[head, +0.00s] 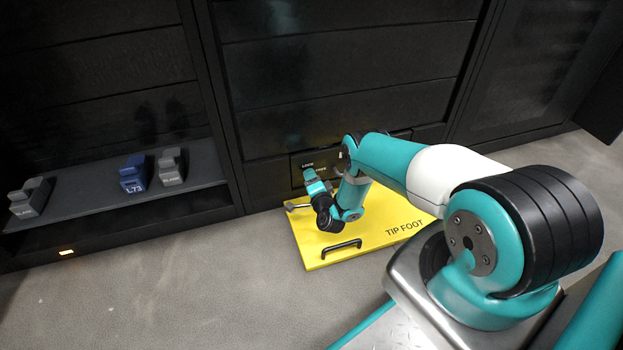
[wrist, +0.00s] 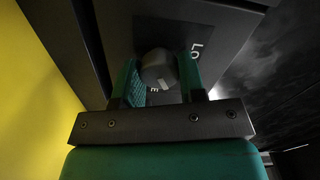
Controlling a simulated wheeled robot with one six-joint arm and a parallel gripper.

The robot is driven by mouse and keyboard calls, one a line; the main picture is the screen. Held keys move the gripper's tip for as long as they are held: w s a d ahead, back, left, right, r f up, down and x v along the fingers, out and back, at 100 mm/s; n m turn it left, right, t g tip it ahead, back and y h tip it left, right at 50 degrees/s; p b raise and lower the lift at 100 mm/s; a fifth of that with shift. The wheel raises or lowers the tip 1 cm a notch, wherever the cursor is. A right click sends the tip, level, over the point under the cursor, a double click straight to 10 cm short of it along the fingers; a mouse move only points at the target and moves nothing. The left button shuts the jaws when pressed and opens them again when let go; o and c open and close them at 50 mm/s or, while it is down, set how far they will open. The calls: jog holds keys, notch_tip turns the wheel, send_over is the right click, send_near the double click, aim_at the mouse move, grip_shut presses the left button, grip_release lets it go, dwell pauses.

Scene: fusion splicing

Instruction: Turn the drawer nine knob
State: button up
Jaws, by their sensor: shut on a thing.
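The drawer nine knob (wrist: 158,72) is a dark grey round knob on a black panel, seen in the wrist view. My gripper (wrist: 161,80) has one teal finger on each side of the knob and is shut on it. In the head view my gripper (head: 309,174) is at the low black drawer front, beside a label reading LOCK. The knob is hidden behind the gripper there. In the wrist view, letters "LO" show at the knob's upper right and an "E" below it.
A yellow TIP FOOT plate (head: 380,240) with a black handle (head: 341,250) lies on the floor below the arm. A shelf (head: 95,206) at left holds grey blocks and a blue L73 block (head: 133,173). Floor at front left is clear.

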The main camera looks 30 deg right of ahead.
jog(key=m+b, duration=0.1)
jog(key=m, duration=0.4)
jog(key=shift+a+m, duration=0.15)
jog(key=shift+m, duration=0.15)
dwell(0.5)
jog(key=o, duration=0.9)
jog(key=shift+s+p, duration=0.15)
jog(key=shift+p, duration=0.2)
jog(key=shift+m+h, duration=0.6)
jog(key=shift+m, duration=0.1)
jog(key=r+p+v, duration=0.1)
jog(key=p+v, duration=0.3)
jog(key=r+p+v, duration=0.1)
jog(key=p+v, duration=0.4)
jog(key=r+p+v, duration=0.1)
jog(key=p+v, duration=0.3)
jog(key=v, duration=0.1)
jog(key=shift+s+a, duration=0.15)
jog(key=shift+a, duration=0.35)
